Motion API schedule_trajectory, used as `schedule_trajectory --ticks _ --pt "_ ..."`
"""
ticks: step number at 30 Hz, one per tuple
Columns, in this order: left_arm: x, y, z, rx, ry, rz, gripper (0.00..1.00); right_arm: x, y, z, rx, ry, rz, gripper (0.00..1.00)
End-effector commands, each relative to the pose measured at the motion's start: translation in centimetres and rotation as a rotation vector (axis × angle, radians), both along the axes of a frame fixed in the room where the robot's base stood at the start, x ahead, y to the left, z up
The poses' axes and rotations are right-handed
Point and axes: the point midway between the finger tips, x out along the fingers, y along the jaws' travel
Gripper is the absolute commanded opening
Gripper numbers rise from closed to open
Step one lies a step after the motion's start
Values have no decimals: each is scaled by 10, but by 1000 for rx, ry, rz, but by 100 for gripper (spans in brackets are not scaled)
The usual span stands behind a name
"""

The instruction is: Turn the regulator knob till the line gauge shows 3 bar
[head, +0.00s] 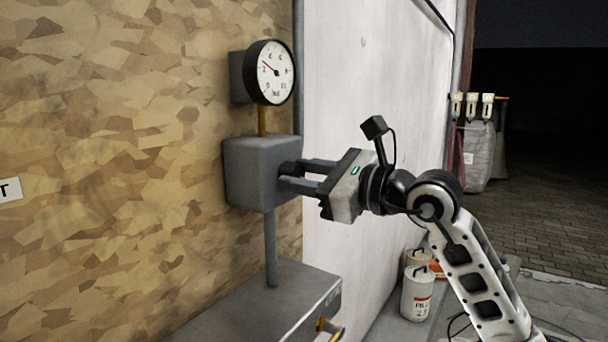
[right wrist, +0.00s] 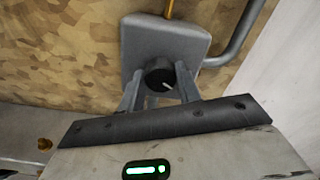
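The line gauge (head: 273,72) is a round white dial in a black rim on the wall. Its needle points up and left, a little past the 2 mark, between 2 and 4. Below it is a grey regulator box (head: 252,172). The black regulator knob (right wrist: 160,75) sits on the box's front and has a white pointer line towards its lower right. My right gripper (head: 291,172) reaches in from the right, its two fingers on either side of the knob with no clear gap, apparently shut on it. My left gripper is not in view.
A brass pipe (head: 262,121) joins box and gauge; a grey pipe (head: 270,245) runs down to a grey cabinet (head: 265,308) with a brass fitting. White canisters (head: 417,294) stand on the floor at right. A white wall panel (head: 345,110) lies behind my right gripper.

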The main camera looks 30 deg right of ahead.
Motion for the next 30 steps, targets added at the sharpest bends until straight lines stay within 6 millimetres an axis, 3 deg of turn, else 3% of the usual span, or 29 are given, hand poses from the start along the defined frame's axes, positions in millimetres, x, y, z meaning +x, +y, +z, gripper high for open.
schedule_trajectory --ticks 8,16,17,19,30 --pt "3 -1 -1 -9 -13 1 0 0 -1 -1 135 55 0 11" --pt "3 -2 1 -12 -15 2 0 0 -1 0 146 62 1 11" --pt "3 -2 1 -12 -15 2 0 0 -1 0 146 62 1 39" --pt "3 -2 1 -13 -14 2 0 0 -1 0 145 61 1 55" --pt "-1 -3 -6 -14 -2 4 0 -5 -3 -1 145 61 0 55"
